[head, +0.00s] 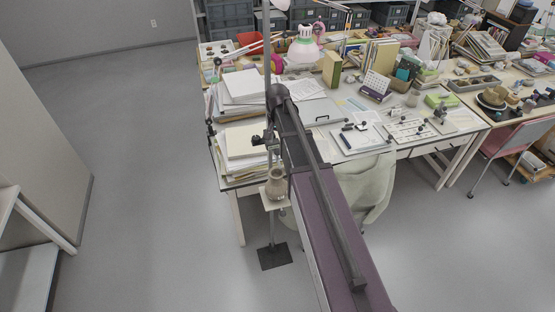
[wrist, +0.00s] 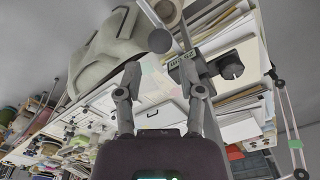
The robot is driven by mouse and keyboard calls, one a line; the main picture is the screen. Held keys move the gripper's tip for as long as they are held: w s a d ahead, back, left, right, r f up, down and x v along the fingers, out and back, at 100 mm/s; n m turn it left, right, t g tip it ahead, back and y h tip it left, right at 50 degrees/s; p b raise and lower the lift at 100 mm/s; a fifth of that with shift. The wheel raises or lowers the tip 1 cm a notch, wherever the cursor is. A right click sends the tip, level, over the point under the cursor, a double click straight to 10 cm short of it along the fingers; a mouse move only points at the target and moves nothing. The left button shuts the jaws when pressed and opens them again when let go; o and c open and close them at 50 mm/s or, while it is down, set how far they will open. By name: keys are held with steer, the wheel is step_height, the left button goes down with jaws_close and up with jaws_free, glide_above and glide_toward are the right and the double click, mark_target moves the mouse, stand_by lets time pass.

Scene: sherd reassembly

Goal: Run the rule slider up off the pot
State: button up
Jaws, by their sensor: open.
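The pot (head: 276,183), small and beige, stands on a pale plate (head: 268,203) of a stand in front of the desk. In the wrist view a beige rounded part, seemingly the pot (wrist: 168,9), is cut off at the top. The rule slider (wrist: 188,68) is a grey block with a printed label and a black knob (wrist: 231,65). In the head view the slider's dark knob (head: 258,141) shows above the pot. My gripper (wrist: 158,78) is open and empty. Its right fingertip overlaps the slider's labelled end; I cannot tell whether they touch.
The stand's dark base (head: 274,256) is on the floor. Paper stacks (head: 243,140) lie on the desk just behind the stand. A pale covered chair (head: 362,185) is to the right of my arm. The floor to the left is clear up to a cabinet (head: 45,120).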

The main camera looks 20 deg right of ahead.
mark_target(277, 155)
steer(key=shift+f+b, duration=3.85)
steer(key=shift+f, duration=0.35)
jaws_close()
